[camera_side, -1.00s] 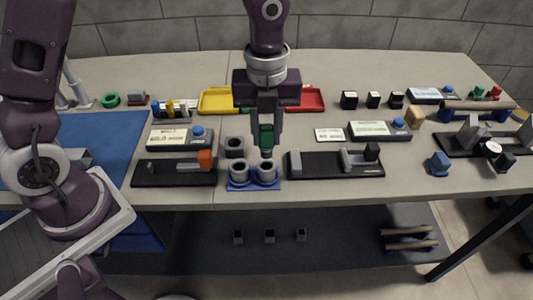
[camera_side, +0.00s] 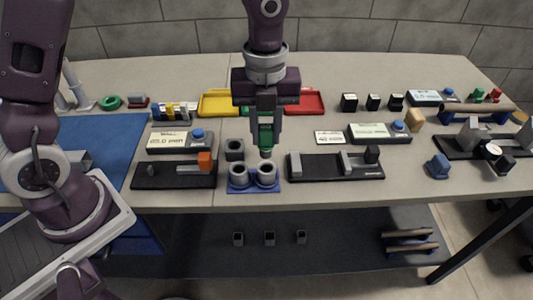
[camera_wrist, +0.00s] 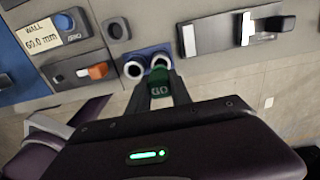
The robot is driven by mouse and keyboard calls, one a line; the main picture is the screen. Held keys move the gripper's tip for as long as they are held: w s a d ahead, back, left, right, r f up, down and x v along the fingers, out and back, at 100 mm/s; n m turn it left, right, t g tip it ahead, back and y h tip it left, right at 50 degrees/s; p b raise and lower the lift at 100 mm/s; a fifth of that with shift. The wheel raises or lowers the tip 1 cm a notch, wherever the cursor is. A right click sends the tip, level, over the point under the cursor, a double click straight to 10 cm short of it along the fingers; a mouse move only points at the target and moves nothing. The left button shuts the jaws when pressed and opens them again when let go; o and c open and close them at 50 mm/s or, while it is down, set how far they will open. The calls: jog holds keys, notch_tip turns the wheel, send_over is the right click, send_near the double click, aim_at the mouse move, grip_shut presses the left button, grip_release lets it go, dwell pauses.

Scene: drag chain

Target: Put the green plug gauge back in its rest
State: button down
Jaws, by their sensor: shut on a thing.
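My gripper (camera_side: 266,133) is shut on the green plug gauge (camera_side: 265,137) and holds it upright, grey end down. The gauge is above the right-hand ring of the blue rest (camera_side: 253,187). The rest has two grey ring-shaped holders, and the left one (camera_side: 238,171) looks empty. In the wrist view, the gauge (camera_wrist: 159,82) shows a "GO" mark between the fingers and partly covers the right ring of the rest (camera_wrist: 148,50).
A dark square block (camera_side: 235,149) with a hole stands just behind the rest. Dark fixtures flank it: one with an orange block (camera_side: 174,175) at left, one with grey jaws (camera_side: 335,167) at right. Yellow (camera_side: 219,104) and red (camera_side: 305,101) trays lie behind.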

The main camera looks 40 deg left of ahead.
jog(key=a+r, duration=0.1)
jog(key=a, duration=1)
jog(key=shift+w, duration=0.35)
jog(key=shift+f, duration=2.5)
jog(key=shift+f, duration=2.1)
jog(key=c, duration=1.1)
grip_release()
notch_tip(320, 180, up, 7)
jog(key=shift+r, duration=0.1)
